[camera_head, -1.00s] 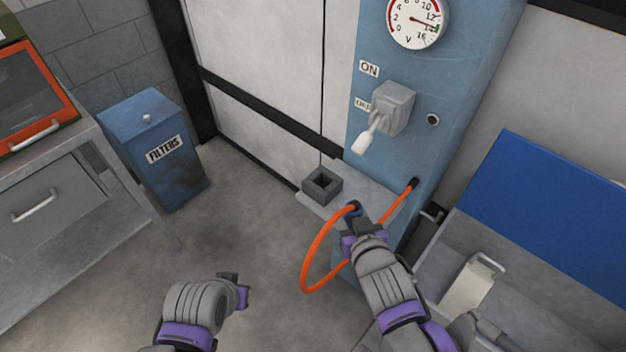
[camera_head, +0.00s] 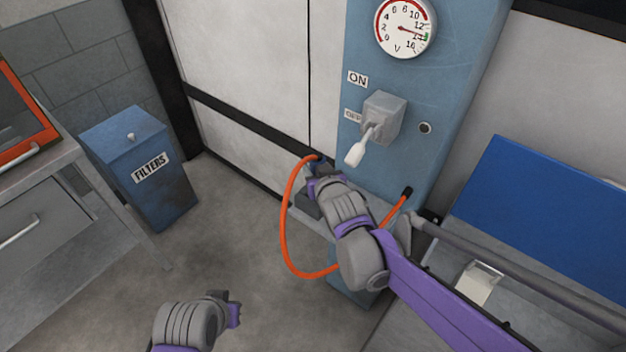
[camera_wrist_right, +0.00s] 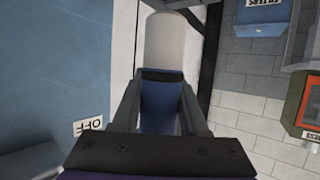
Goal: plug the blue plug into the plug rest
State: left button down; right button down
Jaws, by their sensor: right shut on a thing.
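The blue plug (camera_head: 317,160) is at the end of the orange cable, in my right gripper (camera_head: 318,174). In the right wrist view a dark blue body (camera_wrist_right: 160,103) sits between the two fingers. The plug rest (camera_head: 305,208) is a grey square holder on the ledge of the blue cabinet. My right gripper and wrist cover much of it, including its opening. The plug appears above and behind the rest in the head view; the exact gap cannot be told. My left gripper (camera_head: 235,312) is low in the head view, away from the rest; its jaws are unclear.
The orange cable (camera_head: 285,235) loops from the plug to the cabinet (camera_head: 455,70). A switch with a white lever (camera_head: 356,153) is close above my right wrist. A blue filters bin (camera_head: 145,190) stands left. A blue panel (camera_head: 550,220) is right. Floor between is clear.

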jog(key=shift+w+a, duration=0.15)
jog(key=shift+w, duration=0.4)
jog(key=shift+w+a, duration=0.15)
jog(key=shift+w, duration=0.35)
notch_tip(320, 180, down, 2)
jog(key=shift+f, duration=0.1)
jog(key=shift+s+f+b, duration=0.15)
jog(key=shift+f+b, duration=0.3)
jog(key=shift+f, duration=1.95)
jog(key=shift+f, duration=0.1)
jog(key=c, duration=0.9)
grip_release()
jog(key=shift+f, duration=0.1)
jog(key=o, duration=0.5)
jog(key=shift+c, duration=0.2)
jog(key=shift+s+d+r, duration=0.1)
jog(key=shift+s+r, duration=0.15)
jog(key=shift+r, duration=0.1)
jog(key=v, duration=1.1)
jog(key=shift+s+p, duration=0.25)
jog(key=shift+p, duration=0.15)
